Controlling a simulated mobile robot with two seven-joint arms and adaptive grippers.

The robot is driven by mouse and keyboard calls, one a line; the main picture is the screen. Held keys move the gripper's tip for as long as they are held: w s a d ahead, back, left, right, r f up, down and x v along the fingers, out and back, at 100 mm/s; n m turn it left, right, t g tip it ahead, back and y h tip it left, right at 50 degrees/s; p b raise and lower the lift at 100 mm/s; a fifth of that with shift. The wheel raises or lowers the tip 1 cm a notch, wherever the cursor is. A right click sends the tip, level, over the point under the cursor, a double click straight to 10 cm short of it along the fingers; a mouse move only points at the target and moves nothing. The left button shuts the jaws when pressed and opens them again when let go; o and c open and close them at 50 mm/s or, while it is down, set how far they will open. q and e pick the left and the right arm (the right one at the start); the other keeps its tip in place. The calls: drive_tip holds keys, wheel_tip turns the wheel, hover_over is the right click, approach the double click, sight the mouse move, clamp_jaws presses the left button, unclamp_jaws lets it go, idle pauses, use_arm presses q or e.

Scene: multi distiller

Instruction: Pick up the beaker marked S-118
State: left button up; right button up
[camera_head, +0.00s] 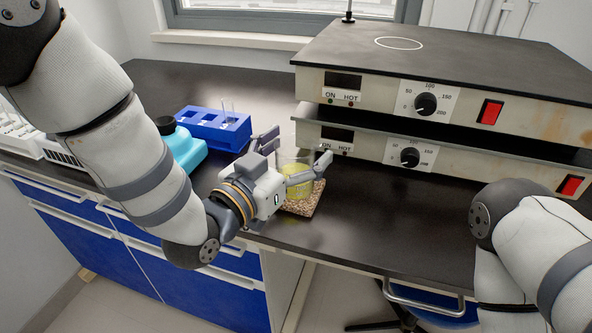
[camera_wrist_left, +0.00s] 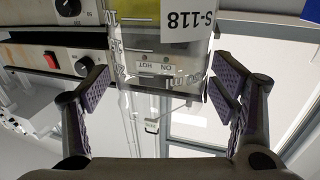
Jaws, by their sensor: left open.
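The beaker (camera_head: 298,176) is clear glass with yellow liquid and stands upright on a small speckled brown mat (camera_head: 303,205). In the left wrist view the beaker (camera_wrist_left: 140,44) appears upside down, with a white label reading S-118 (camera_wrist_left: 189,17). My left gripper (camera_head: 298,149) is open, with one finger on each side of the beaker. In the left wrist view its fingers (camera_wrist_left: 163,82) flank the glass near its rim, and gaps show beside it. Part of the beaker is hidden by the gripper in the head view. My right gripper is out of view.
Two stacked hot plates (camera_head: 450,75) stand close behind and right of the beaker. A blue tube rack (camera_head: 215,130) and a teal bottle (camera_head: 180,148) stand to the left, near my left arm. The dark benchtop (camera_head: 385,230) is clear at front right.

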use_arm(q)
drive_tip(key=c, duration=1.6)
drive_tip(key=shift+o, duration=0.2)
drive_tip(key=shift+r, duration=0.1)
drive_tip(key=shift+r, duration=0.1)
